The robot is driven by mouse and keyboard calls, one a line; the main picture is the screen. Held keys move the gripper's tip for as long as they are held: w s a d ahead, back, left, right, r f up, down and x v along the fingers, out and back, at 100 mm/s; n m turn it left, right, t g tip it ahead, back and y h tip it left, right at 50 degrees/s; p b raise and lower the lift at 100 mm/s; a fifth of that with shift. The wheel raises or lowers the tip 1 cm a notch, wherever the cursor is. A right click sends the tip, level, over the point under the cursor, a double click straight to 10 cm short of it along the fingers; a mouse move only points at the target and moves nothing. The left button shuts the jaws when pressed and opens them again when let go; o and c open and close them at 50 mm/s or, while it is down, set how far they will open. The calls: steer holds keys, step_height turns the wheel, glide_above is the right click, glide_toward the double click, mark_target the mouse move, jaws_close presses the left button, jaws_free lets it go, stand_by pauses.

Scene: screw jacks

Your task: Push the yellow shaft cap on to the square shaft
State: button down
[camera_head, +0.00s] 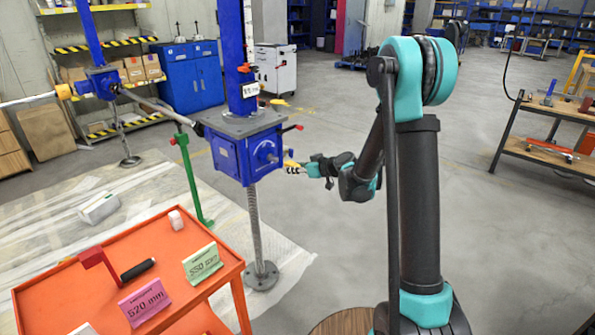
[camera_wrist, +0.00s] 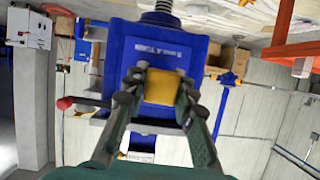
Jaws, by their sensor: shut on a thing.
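The yellow shaft cap (camera_wrist: 161,87) sits between the fingertips of my gripper (camera_wrist: 160,92) in the wrist view, with the jaws shut on it. In the head view the cap (camera_head: 290,166) is at the tip of my gripper (camera_head: 296,168), beside the right face of the blue screw jack gearbox (camera_head: 228,158). The gearbox (camera_wrist: 125,55) fills the middle of the wrist view behind the cap. The square shaft is hidden behind the cap in the wrist view. I cannot tell whether cap and shaft touch.
A red-knobbed lever (camera_wrist: 66,103) sticks out from the gearbox near my gripper. The orange table (camera_head: 120,262) with signs stands at front left. A second blue jack (camera_head: 101,83) stands behind, joined by a grey shaft (camera_head: 160,108).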

mark_target(292, 164)
steer(key=shift+w+a, duration=0.55)
steer(key=shift+a, duration=0.2)
steer(key=shift+w+a, duration=0.55)
steer(key=shift+a, duration=0.15)
steer(key=shift+w+a, duration=0.8)
steer(key=shift+a, duration=0.2)
steer(key=shift+w+a, duration=0.75)
steer(key=shift+a, duration=0.2)
stand_by(0.8)
steer(key=c, duration=1.2)
jaws_free()
steer(key=shift+o, duration=0.2)
steer(key=v, duration=1.2)
steer(key=shift+s, duration=0.15)
steer(key=s+d+f+m+g+h, duration=0.1)
steer(key=s+d+f+m+h, duration=0.2)
steer(key=s+d, duration=0.5)
steer(key=s+d+f+m+g+h, duration=0.1)
steer(key=s+d+f+m+h, duration=0.2)
steer(key=s+d, duration=0.5)
steer(key=s+d+f+m+g+h, duration=0.1)
steer(key=s+d+f+m+h, duration=0.3)
steer(key=s, duration=1.4)
steer(key=d, duration=0.4)
steer(key=shift+g+h, duration=0.4)
